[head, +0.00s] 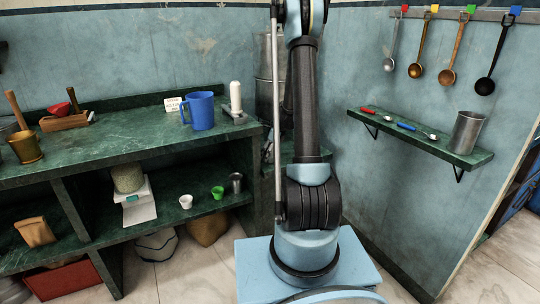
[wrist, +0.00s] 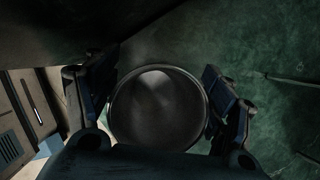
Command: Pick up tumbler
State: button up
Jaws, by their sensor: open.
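In the wrist view, a round, dark grey metal vessel (wrist: 158,108), seen from above into its open mouth, stands on a green marbled surface. It looks like a tumbler. My gripper (wrist: 160,100) is open, with one finger on each side of its rim. I cannot tell whether the fingers touch it. My gripper is not visible in the head view, where my arm rises through the middle. A grey metal tumbler (head: 467,132) stands on the right wall shelf, and a smaller metal cup (head: 236,182) on the lower left shelf. I cannot tell which vessel the wrist view shows.
The right shelf (head: 420,140) also holds a red-handled and a blue-handled spoon. Ladles hang above it. A blue mug (head: 198,111) and a white pestle-like object (head: 236,97) stand on the left counter (head: 120,130). Tall metal containers (head: 264,58) are partly hidden behind my arm.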

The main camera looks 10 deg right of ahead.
jog(key=shift+c, duration=0.2)
jog(key=c, duration=1.2)
